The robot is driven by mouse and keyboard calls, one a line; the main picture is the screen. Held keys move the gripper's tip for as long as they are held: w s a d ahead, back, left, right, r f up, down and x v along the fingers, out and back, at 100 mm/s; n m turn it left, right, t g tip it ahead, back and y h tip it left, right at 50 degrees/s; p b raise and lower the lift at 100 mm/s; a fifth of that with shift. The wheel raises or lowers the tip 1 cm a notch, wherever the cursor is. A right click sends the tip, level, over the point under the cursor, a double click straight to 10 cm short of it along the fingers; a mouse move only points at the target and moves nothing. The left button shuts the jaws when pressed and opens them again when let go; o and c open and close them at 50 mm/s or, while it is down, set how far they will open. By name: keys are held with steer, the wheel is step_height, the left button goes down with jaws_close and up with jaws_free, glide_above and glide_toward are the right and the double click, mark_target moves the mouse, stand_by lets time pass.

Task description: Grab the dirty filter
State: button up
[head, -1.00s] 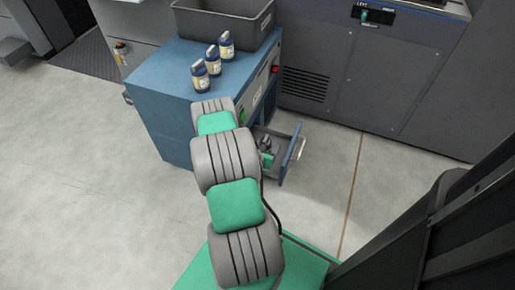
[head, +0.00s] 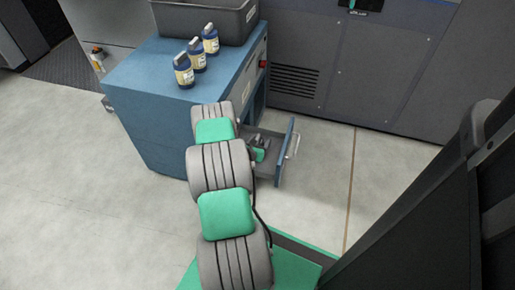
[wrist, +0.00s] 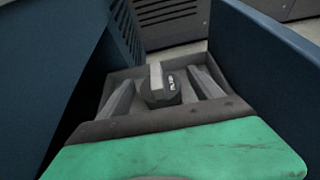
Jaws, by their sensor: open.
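The filter (wrist: 161,92) looks like a dark round piece with a pale upright bar on top, in the wrist view. It sits inside the open drawer (wrist: 128,74) of the blue cabinet. My gripper (wrist: 158,84) is open, with one grey finger to the left of the filter and one to the right. Gaps show between the fingers and the filter. The filter's lower part is hidden. In the head view my gripper (head: 257,150) is small, down in the drawer (head: 271,178), and the filter cannot be told apart there.
The drawer's blue front (wrist: 265,65) stands close on the right, and the blue cabinet (head: 140,75) on the left. Several bottles (head: 197,55) and a grey bin (head: 205,20) stand on the cabinet. A large grey machine (head: 370,70) stands behind. The floor (head: 80,200) is clear.

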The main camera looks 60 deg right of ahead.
steer(key=c, duration=1.5)
steer(key=shift+r, duration=0.15)
